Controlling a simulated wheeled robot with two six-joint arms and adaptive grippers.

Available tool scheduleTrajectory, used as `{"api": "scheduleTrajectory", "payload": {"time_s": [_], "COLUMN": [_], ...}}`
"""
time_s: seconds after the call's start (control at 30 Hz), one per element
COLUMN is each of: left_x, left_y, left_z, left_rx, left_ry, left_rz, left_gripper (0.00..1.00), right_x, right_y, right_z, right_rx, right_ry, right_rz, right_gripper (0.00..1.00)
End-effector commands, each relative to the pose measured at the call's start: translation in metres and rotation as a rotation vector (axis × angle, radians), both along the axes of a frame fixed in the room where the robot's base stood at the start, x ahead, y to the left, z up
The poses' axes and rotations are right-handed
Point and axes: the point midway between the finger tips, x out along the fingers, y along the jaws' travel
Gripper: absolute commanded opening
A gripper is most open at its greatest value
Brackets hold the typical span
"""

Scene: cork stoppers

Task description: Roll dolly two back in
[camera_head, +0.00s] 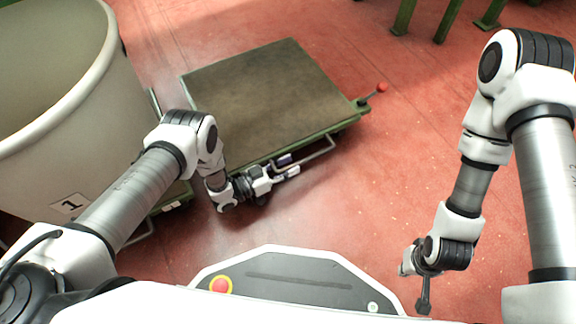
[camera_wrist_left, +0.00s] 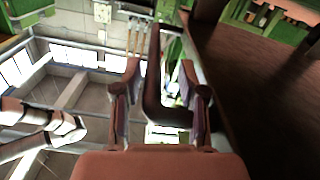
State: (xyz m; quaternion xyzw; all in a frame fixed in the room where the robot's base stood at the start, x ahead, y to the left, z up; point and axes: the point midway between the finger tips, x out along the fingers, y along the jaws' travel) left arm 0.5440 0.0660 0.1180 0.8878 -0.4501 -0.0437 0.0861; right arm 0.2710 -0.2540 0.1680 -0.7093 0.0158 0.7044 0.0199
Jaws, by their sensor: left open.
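A flat dolly (camera_head: 270,95) with a brown deck and green frame stands on the red floor, carrying nothing. I see no number on it. A grey U-shaped handle (camera_head: 322,154) sticks out of its near side. My left gripper (camera_head: 288,166) is at that near side, close to the handle, with fingers apart. In the left wrist view the open fingers (camera_wrist_left: 160,78) have a dark bar (camera_wrist_left: 154,85) between them; I cannot tell whether they touch it. My right gripper (camera_head: 424,290) hangs low at the right, away from the dolly; its fingers are unclear.
A large pale tub (camera_head: 60,110) labelled 1 stands at the left, close to the dolly, on a green base. A lever with a red knob (camera_head: 382,88) juts from the dolly's right corner. Green legs (camera_head: 448,20) stand at the back right. Red floor (camera_head: 370,190) is clear right of the dolly.

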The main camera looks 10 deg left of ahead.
Motion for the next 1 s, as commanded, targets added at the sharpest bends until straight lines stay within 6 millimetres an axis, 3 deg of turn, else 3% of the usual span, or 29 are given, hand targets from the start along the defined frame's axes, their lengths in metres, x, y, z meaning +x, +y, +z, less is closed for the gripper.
{"api": "scheduleTrajectory", "payload": {"time_s": [0.23, 0.63, 1.0], "left_x": [-0.010, -0.063, -0.071], "left_y": [0.012, 0.088, 0.097], "left_z": [-0.001, -0.001, 0.000], "left_rx": [0.000, 0.001, 0.000], "left_ry": [0.004, 0.002, 0.000], "left_rz": [0.000, 0.002, 0.000], "left_gripper": [0.41, 0.41, 0.41], "right_x": [0.000, 0.000, 0.000], "right_y": [0.000, 0.000, 0.000], "right_z": [0.000, 0.000, 0.000], "right_rx": [0.000, 0.000, 0.000], "right_ry": [0.000, 0.000, 0.000], "right_rz": [0.000, 0.000, 0.000], "right_gripper": [0.00, 0.00, 0.00]}}
